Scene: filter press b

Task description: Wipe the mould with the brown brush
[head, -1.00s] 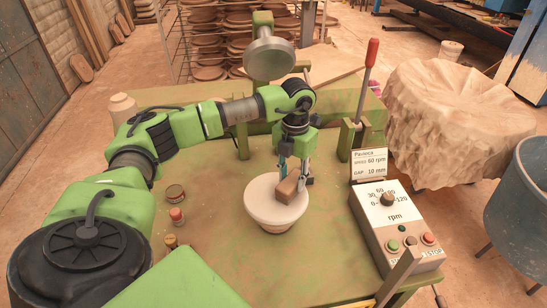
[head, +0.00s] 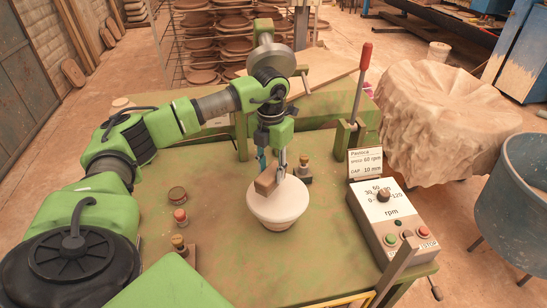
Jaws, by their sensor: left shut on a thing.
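The mould (head: 283,203) is a white, round, bowl-shaped piece with a pale flat top, standing on the green table. The brown brush (head: 267,182) is a small block over the back-left part of the mould's top. Whether it touches the surface is hard to tell. My left gripper (head: 271,168) is shut on the brush from above, pointing down, with its fingers at the back of the block. My right gripper is not in view.
A control box (head: 396,220) with a dial and buttons stands at the table's right, below a red-handled lever (head: 362,80). The green table (head: 225,260) is clear in front.

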